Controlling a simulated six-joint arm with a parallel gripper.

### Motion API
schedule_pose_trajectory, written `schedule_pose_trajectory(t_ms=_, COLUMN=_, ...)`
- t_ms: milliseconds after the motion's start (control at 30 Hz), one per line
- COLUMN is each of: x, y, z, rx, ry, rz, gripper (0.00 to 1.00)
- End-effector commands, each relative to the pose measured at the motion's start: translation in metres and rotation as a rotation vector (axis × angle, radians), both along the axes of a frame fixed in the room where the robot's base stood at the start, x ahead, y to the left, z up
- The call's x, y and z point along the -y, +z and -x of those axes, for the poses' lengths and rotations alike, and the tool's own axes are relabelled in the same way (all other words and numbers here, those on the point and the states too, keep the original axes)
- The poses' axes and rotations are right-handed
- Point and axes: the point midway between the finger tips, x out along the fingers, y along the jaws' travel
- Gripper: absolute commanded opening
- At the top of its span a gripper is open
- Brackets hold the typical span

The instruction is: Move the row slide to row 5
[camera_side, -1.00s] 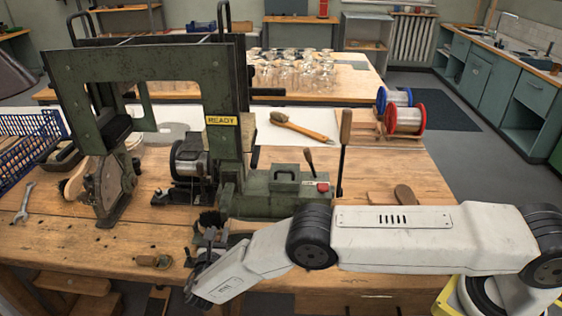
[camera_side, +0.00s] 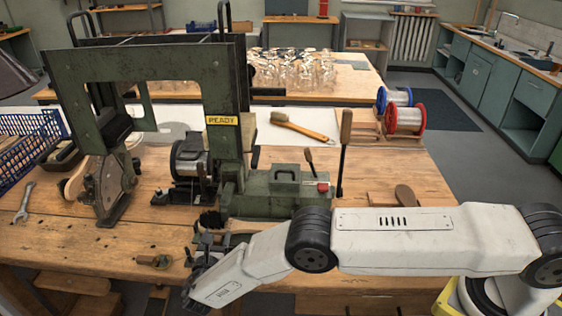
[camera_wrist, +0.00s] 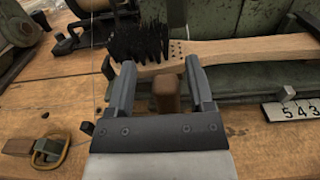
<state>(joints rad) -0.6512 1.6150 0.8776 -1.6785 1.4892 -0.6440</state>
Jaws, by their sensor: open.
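The wooden brush (camera_wrist: 225,50) with a black bristle tuft (camera_wrist: 140,42) lies across the green machine in the wrist view. Rows of small holes show beside the tuft. A brown wooden knob (camera_wrist: 166,92) stands between the fingers of my gripper (camera_wrist: 160,74); it seems to belong to the row slide, whose body is mostly hidden. My gripper is open around the knob, with gaps on both sides. A white scale (camera_wrist: 292,110) shows 5, 4 and 3, with a small metal pointer (camera_wrist: 288,93) near the 5. In the side view my gripper (camera_side: 207,243) is at the machine's front.
The green tufting machine (camera_side: 285,188) has a READY sign (camera_side: 222,120), a red button (camera_side: 323,187) and a tall wooden-handled lever (camera_side: 345,140). A buckled strap (camera_wrist: 45,148) lies on the bench at left. A wrench (camera_side: 24,203) and blue crate (camera_side: 30,150) are farther left.

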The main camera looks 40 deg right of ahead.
Motion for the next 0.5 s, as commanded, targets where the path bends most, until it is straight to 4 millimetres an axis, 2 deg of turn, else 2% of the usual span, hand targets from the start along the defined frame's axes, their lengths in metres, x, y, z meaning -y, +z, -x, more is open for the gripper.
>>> schedule_pose_trajectory(t_ms=500, x=-0.044, y=0.001, z=0.042, rx=0.001, ry=0.005, rz=-0.001, gripper=0.68)
